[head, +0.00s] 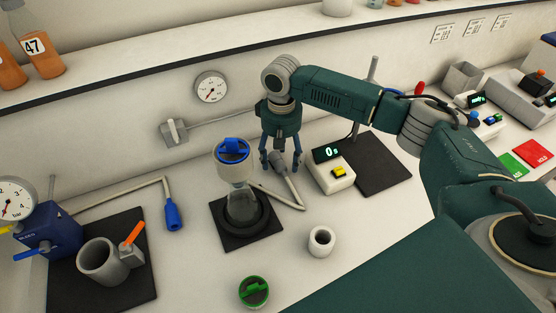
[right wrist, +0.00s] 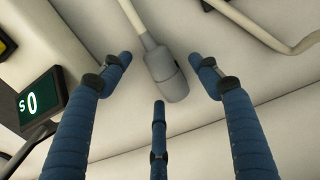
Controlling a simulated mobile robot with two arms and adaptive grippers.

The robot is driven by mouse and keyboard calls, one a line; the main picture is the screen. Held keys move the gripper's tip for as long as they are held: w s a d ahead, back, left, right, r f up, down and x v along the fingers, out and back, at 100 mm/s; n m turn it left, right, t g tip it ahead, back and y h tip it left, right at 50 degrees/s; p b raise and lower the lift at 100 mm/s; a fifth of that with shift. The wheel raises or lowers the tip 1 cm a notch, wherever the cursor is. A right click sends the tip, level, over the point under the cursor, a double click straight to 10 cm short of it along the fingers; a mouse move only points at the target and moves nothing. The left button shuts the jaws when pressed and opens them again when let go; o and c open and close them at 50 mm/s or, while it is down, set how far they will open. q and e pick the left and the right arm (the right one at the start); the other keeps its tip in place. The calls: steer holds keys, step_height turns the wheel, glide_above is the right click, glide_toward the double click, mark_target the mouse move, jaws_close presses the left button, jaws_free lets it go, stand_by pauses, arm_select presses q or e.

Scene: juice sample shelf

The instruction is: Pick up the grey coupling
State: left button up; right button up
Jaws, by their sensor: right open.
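The grey coupling (head: 279,166) is a grey cylinder on the end of a pale hose, lying on the white bench behind and right of the flask stand. In the right wrist view the coupling (right wrist: 165,76) shows between the blue fingers. My right gripper (head: 281,160) points down over the coupling with its fingers spread. In the right wrist view the gripper (right wrist: 159,62) is open, with fingertips on both sides of the coupling and a third finger below it. I see no finger clearly touching it. My left gripper is not in view.
A flask (head: 242,206) with a blue-capped top stands on a black mat to the left. The wall is close behind.

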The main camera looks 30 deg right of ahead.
steer(key=shift+f, duration=0.1)
steer(key=c, duration=1.4)
steer(key=shift+o, duration=0.2)
steer(key=shift+w, duration=0.1)
step_height(320, 180, up, 15)
steer(key=b, duration=0.3)
step_height(320, 180, up, 5)
steer(key=p, duration=0.1)
glide_above(280, 158)
steer(key=shift+s, duration=0.2)
